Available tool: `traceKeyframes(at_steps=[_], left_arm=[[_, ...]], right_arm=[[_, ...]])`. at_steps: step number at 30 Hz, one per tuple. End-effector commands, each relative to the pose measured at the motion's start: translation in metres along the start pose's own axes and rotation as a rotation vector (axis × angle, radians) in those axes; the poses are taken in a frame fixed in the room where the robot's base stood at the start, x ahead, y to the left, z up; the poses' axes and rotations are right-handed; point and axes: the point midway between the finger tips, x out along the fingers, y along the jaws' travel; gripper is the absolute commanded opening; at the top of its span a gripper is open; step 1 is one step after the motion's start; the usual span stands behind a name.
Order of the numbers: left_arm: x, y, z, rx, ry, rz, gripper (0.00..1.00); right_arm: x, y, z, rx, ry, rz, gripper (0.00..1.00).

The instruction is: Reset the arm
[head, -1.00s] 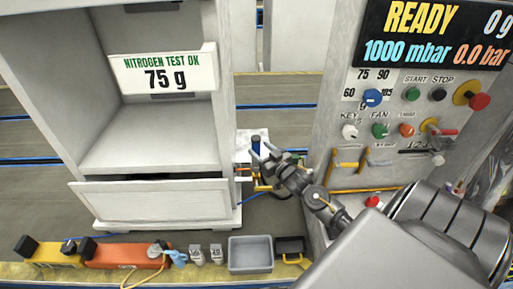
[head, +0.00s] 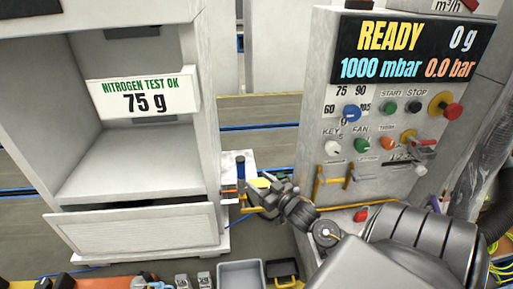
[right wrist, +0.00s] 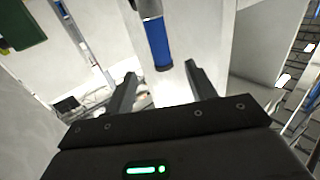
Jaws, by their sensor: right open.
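My right gripper (head: 253,192) is open and empty, low between the white cabinet and the control panel. It is just to the right of and below a blue upright cylinder (head: 241,168) on a small white stand. In the right wrist view my two fingers (right wrist: 160,80) are spread apart, and the blue cylinder (right wrist: 158,45) shows beyond the gap between them, not gripped. My left gripper is not in view.
The white cabinet (head: 140,232) with a "75 g" sign (head: 142,97) stands left. The control panel (head: 335,112), with knobs and a "READY" display (head: 400,48), stands right. A grey tray (head: 241,272) and a black-and-yellow case (head: 284,271) lie in front.

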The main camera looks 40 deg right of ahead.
Motion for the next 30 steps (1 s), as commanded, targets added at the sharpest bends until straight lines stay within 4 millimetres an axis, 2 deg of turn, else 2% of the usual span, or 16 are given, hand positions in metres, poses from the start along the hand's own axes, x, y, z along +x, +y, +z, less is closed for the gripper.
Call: traceKeyframes(at_steps=[9, 11, 14, 17, 21, 24, 30], left_arm=[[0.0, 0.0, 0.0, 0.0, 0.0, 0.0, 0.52], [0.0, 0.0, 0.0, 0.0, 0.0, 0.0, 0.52], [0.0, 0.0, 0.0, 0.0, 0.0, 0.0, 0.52], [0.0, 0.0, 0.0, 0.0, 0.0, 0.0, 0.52], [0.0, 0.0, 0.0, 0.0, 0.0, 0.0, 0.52], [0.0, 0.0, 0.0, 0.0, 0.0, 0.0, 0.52], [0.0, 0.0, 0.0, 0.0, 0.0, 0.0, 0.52]], right_arm=[[-0.001, -0.001, 0.002, 0.0, -0.007, 0.001, 0.56], [-0.004, -0.006, 0.007, 0.0, -0.032, 0.005, 0.56], [-0.016, -0.024, 0.029, -0.006, -0.139, 0.022, 0.56], [-0.044, -0.056, 0.063, -0.024, -0.331, 0.037, 0.56], [-0.101, -0.104, 0.102, -0.066, -0.629, 0.021, 0.56], [-0.135, -0.127, 0.115, -0.092, -0.782, -0.005, 0.56], [-0.191, -0.162, 0.125, -0.13, -1.008, -0.07, 0.56]])
